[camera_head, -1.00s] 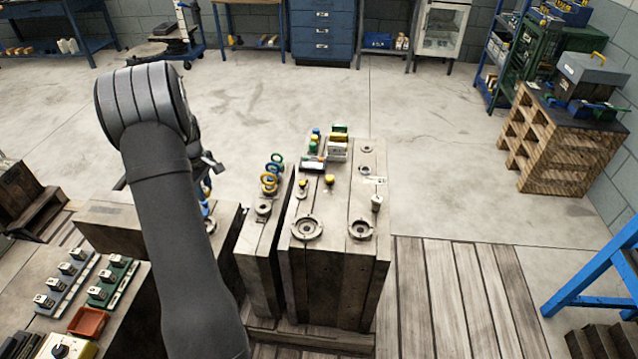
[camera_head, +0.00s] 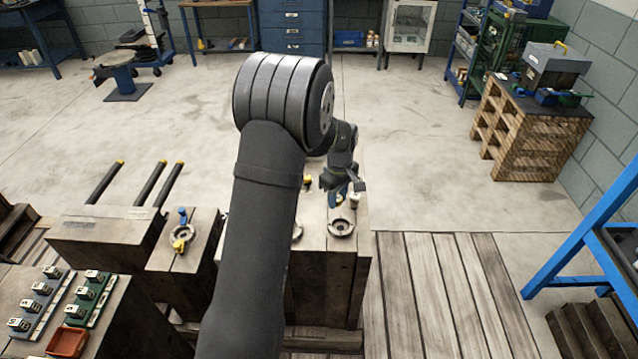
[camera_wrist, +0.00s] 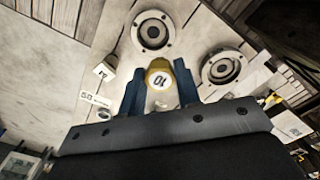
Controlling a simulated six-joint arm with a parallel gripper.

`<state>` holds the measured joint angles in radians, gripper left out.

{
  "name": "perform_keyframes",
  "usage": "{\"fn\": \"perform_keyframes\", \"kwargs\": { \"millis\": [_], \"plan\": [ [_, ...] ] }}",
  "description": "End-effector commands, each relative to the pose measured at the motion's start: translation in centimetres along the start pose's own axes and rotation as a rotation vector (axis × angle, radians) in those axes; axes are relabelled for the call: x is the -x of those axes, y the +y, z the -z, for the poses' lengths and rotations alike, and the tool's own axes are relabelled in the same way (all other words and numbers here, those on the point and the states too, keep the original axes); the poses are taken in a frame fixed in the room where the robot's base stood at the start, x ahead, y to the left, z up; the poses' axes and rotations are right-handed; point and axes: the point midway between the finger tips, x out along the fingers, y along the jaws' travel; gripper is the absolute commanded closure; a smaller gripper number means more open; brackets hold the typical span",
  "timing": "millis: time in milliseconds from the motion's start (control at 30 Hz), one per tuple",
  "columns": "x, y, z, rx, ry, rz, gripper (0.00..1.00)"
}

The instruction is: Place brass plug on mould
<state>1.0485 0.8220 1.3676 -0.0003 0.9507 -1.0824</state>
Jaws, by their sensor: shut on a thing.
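The brass plug (camera_wrist: 161,79) is a round piece with a yellow rim and a pale top marked 10. In the wrist view it sits between the two blue fingers of my gripper (camera_wrist: 160,84), which are shut on it. The mould (camera_wrist: 205,35) is a pale block with round ring fittings. One ring (camera_wrist: 153,31) lies beyond the plug and another (camera_wrist: 222,68) to its right. In the head view my gripper (camera_head: 337,197) is over the mould (camera_head: 345,285), close to a ring fitting (camera_head: 341,229). My arm hides much of the mould's top there.
A small pale upright piece (camera_head: 355,200) stands right of my gripper. A white tag (camera_wrist: 97,99) and a pale block (camera_wrist: 104,71) lie left of the plug. Another block with a blue-and-yellow fitting (camera_head: 182,238) stands left. Wooden decking (camera_head: 440,290) lies clear at right.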

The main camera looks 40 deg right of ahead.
Motion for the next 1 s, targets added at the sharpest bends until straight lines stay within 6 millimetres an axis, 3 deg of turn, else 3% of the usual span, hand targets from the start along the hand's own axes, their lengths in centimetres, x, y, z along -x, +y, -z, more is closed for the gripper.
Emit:
{"fn": "perform_keyframes", "kwargs": {
  "millis": [100, 233, 700, 1000],
  "plan": [
    [0.0, 0.9, -2.2, -0.035, 0.0, 0.0, 0.94],
    [-0.4, 1.2, -2.5, -0.047, 0.0, 0.0, 0.94],
    [-6.1, 0.3, 6.9, -0.045, 0.0, 0.0, 0.94],
    [-7.8, 0.2, 8.6, -0.048, 0.0, 0.0, 0.94]
  ]
}}
